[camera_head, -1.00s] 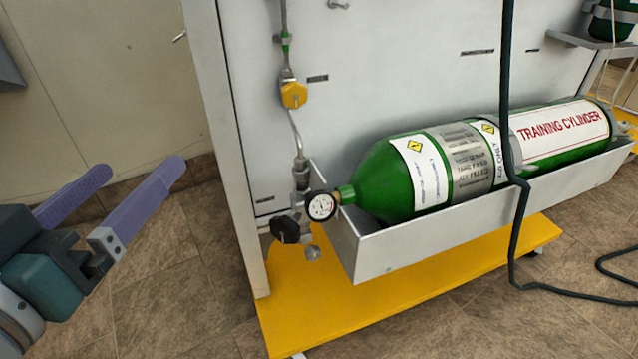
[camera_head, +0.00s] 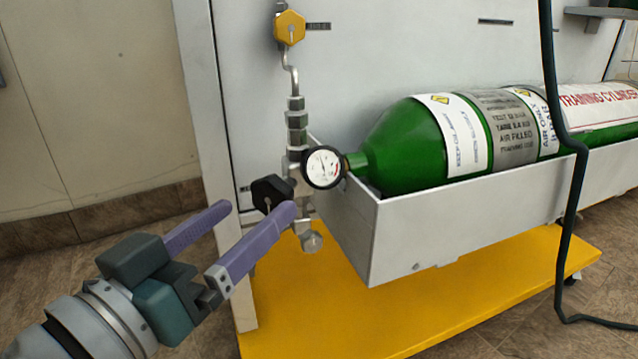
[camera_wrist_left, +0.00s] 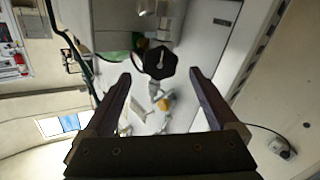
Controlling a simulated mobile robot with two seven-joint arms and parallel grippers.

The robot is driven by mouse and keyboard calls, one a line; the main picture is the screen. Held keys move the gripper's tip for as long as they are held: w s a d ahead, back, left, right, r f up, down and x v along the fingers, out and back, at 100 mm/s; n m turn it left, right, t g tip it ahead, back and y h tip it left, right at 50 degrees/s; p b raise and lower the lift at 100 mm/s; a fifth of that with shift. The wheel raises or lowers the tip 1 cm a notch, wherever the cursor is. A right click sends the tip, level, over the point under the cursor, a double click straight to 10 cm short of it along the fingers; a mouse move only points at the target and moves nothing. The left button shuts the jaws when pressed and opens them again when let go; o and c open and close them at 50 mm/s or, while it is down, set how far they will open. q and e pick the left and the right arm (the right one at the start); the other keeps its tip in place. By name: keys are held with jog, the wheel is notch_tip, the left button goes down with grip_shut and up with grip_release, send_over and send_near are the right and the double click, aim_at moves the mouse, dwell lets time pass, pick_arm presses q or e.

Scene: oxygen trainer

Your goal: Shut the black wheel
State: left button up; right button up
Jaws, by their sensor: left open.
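The black wheel (camera_head: 270,194) is a small dark knob on the left side of the metal valve body, beside the round white gauge (camera_head: 323,167). My left gripper (camera_head: 262,209) is open, with its two purple fingers pointing at the wheel from the lower left. The right fingertip overlaps the wheel's lower edge in the head view; I cannot tell whether they touch. In the left wrist view the wheel (camera_wrist_left: 160,62) shows its face with a pale pointer mark, beyond the fingertips and between them. My right gripper is not in view.
The green cylinder (camera_head: 405,150) lies in a grey tray (camera_head: 440,235) right of the valve. A yellow knob (camera_head: 290,27) sits on the pipe above. The yellow base (camera_head: 400,310) is below. A black hose (camera_head: 567,215) hangs at the right.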

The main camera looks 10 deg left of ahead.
aim_at(267, 197)
pick_arm(q)
jog(key=shift+x, duration=1.8)
jog(key=c, duration=1.4)
